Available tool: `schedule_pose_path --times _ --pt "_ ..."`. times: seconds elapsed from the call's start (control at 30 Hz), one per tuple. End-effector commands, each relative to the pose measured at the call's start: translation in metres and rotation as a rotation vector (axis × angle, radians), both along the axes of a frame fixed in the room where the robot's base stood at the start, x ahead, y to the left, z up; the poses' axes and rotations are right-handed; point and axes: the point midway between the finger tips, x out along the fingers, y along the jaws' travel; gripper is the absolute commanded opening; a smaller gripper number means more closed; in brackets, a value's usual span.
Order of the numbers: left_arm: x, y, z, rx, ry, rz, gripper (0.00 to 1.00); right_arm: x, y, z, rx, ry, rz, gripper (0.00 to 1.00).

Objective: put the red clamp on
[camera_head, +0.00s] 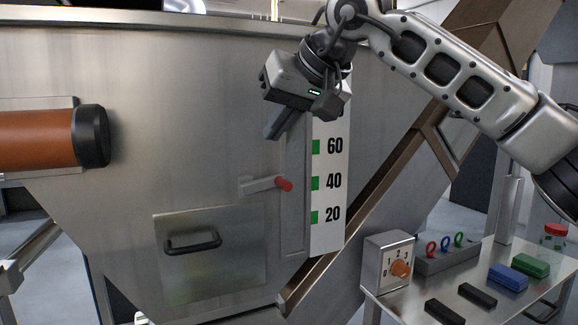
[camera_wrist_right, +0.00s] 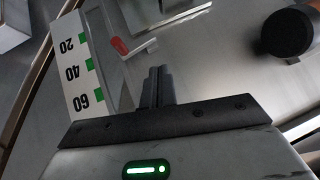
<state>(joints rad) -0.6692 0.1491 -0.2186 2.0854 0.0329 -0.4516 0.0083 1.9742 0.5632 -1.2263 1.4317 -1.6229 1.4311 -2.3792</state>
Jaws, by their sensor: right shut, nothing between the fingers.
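A red ring-shaped piece (camera_head: 430,248), which looks like the red clamp, stands in a grey holder (camera_head: 447,262) on the side table at the lower right, beside a blue ring and a green ring. My right gripper (camera_head: 270,133) is shut and empty in front of the metal hopper wall, up and left of the holder and well apart from it. Its closed fingers also show in the right wrist view (camera_wrist_right: 158,76). A lever with a red tip (camera_head: 284,184) sticks out of the wall below the gripper; it also shows in the wrist view (camera_wrist_right: 119,46). My left gripper is not in view.
A white level scale (camera_head: 329,190) lies right of the lever. A hatch with a black handle (camera_head: 193,241) is below. An orange cylinder with a black end (camera_head: 92,136) juts from the left. A dial box (camera_head: 390,262), coloured blocks and a red-lidded jar (camera_head: 553,236) are on the table.

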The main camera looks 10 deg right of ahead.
Motion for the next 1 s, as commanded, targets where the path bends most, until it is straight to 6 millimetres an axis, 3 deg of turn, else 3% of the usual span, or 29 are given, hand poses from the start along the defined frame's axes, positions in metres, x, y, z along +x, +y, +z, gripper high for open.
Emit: schedule_pose_path --times 0.03,0.1,0.27,0.73,1.0 --pt "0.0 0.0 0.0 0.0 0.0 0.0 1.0 0.0 -0.019 0.014 -0.071 -0.031 -0.034 0.0" --pt "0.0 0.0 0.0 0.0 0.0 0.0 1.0 -0.002 -0.038 0.025 -0.145 -0.05 -0.064 0.0" --pt "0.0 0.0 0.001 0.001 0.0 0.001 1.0 0.002 -0.051 0.027 -0.201 -0.058 -0.085 0.0" --pt "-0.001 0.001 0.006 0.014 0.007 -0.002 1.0 0.065 -0.034 -0.038 -0.196 -0.055 -0.081 0.0" --pt "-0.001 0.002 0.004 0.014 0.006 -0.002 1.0 0.065 -0.033 -0.073 -0.195 -0.059 -0.081 0.0"
